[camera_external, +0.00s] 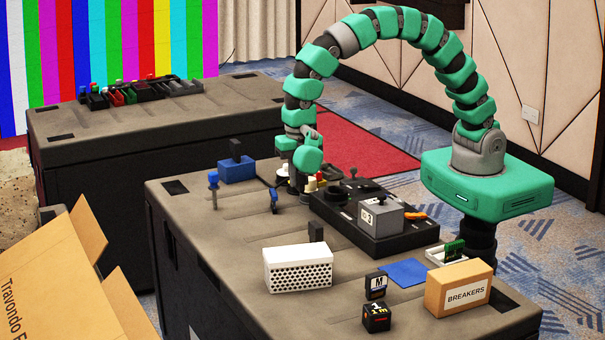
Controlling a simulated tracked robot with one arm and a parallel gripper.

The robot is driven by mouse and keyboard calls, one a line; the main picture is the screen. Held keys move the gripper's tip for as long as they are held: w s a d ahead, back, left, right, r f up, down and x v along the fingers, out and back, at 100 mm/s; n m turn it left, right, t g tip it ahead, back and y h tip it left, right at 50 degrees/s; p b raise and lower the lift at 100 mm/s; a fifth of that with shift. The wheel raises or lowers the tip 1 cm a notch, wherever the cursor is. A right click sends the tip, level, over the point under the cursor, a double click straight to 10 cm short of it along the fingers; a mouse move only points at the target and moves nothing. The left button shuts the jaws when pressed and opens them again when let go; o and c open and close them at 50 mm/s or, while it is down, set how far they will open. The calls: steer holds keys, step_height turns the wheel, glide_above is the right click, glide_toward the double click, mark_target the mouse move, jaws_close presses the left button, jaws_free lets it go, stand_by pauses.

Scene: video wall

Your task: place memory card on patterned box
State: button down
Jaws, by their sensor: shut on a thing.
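My gripper (296,184) is low over the far middle of the near black case, among small white and yellow pieces. Its fingers are small and partly hidden here. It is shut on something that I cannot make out. A white box with a pattern of dark holes (298,275) stands on the case, nearer the camera than my gripper and apart from it. I cannot pick out the memory card for certain. A small black piece marked M (376,284) stands near the front, and a green and black piece (454,249) stands in a white holder.
A black control panel (372,228) bears a grey block (382,216) right of my gripper. A BREAKERS box (459,288), blue pad (403,272) and black cube (376,317) are at front right. Blue items (236,171) stand left. Bare case top (215,240) lies left of the white box.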

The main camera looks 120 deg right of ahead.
steer(key=s+a+r+n+p, duration=0.2)
steer(key=a+p, duration=0.6)
steer(key=a, duration=1.3)
steer(key=m, duration=0.1)
glide_above(297, 252)
steer(key=shift+s+f, duration=0.1)
steer(key=shift+f, duration=0.35)
steer(key=shift+a, duration=0.1)
steer(key=shift+f, duration=1.7)
steer(key=c, duration=1.3)
jaws_free()
steer(key=shift+f, duration=0.1)
